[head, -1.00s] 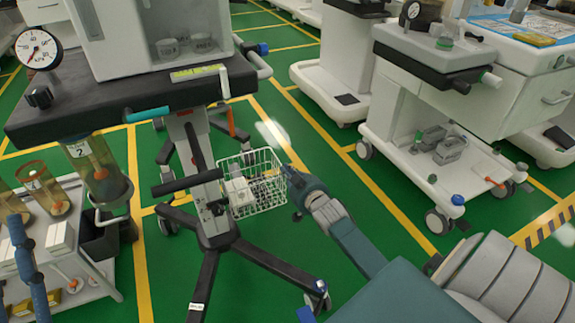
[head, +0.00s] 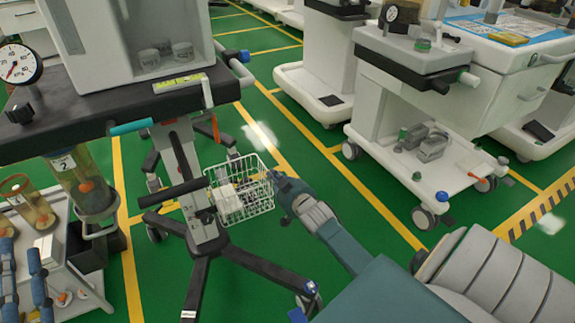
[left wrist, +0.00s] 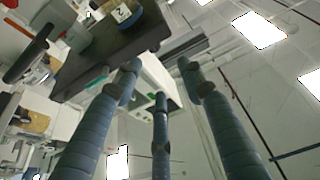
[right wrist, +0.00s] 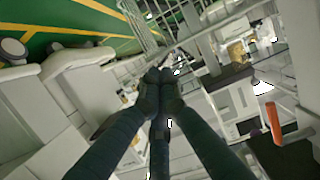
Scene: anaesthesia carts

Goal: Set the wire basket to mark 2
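The white wire basket (head: 262,200) hangs beside the post of a dark-legged stand (head: 206,228) in the head view, with pale boxes inside. My right gripper (head: 284,188) is at the basket's right side. In the right wrist view its fingers (right wrist: 160,76) are drawn together at the basket's wire rim (right wrist: 143,28) and look shut on it. My left gripper (head: 22,268) is at the lower left of the head view. Its fingers (left wrist: 158,70) are spread and empty in the left wrist view. Small marks show on the post, too small to read.
A white cart (head: 455,150) stands at right. Green floor is open between the basket and this cart.

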